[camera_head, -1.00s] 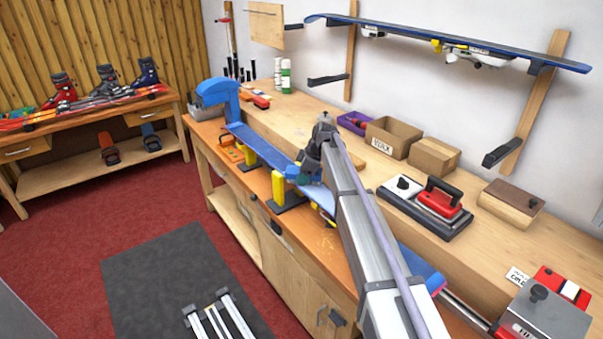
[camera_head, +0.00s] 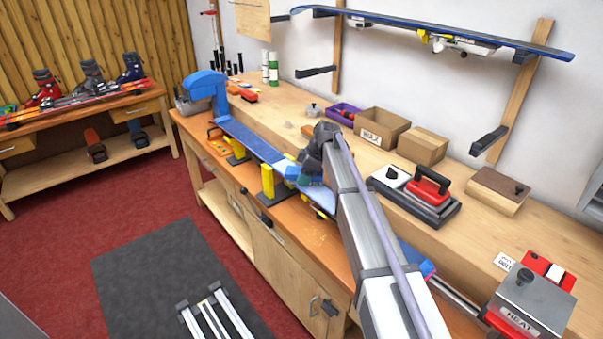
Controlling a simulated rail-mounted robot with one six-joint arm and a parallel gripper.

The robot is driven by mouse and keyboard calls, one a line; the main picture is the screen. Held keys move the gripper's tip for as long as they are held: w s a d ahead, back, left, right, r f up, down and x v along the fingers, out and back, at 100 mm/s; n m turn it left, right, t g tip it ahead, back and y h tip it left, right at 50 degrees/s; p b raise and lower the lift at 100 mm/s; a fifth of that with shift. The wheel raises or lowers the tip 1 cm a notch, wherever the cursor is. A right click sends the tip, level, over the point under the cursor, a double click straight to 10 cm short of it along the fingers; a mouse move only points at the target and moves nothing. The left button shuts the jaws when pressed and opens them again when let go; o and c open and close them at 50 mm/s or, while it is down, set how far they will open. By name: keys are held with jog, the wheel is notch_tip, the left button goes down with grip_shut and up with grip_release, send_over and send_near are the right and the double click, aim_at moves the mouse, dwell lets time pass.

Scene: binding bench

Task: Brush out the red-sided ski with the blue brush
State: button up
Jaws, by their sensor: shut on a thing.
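A long blue-faced ski (camera_head: 252,142) lies along the bench in the vises, running from the blue clamp-like body at the far end towards the near right. A little red shows at its near end, past my arm; most of its side edge is hidden. My gripper (camera_head: 311,172) is over the middle of the ski, just right of a yellow vise post. It is shut on a blue brush (camera_head: 306,181), which is low at the ski's face. My arm partly hides the brush, and I cannot tell whether its bristles touch.
A yellow vise post (camera_head: 267,181) stands beside my gripper. A wall rack holds another blue ski (camera_head: 480,40).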

aim_at(320, 195)
jog(key=shift+s+d+r, duration=0.1)
jog(key=shift+s+d, duration=0.85)
jog(key=shift+s, duration=0.3)
jog(key=shift+s+d, duration=0.9)
jog(key=shift+s, duration=0.35)
jog(key=shift+s+d, duration=0.45)
jog(key=shift+s, duration=0.2)
jog(key=shift+s+d, duration=0.45)
jog(key=shift+s, duration=0.15)
jog(key=shift+s+d, duration=0.6)
jog(key=shift+s, duration=0.2)
jog(key=shift+s+d, duration=0.55)
jog(key=shift+s, duration=0.2)
jog(key=shift+s+d+f, duration=0.1)
jog(key=shift+s+d, duration=0.5)
jog(key=shift+s, duration=0.3)
jog(key=shift+s+d+f, duration=0.1)
jog(key=shift+s+d, duration=0.45)
jog(key=shift+s, duration=0.35)
jog(key=shift+s+d, duration=0.9)
jog(key=shift+s, duration=0.15)
notch_tip(320, 195, up, 6)
jog(key=p, duration=0.6)
jog(key=shift+w+a+r, duration=0.1)
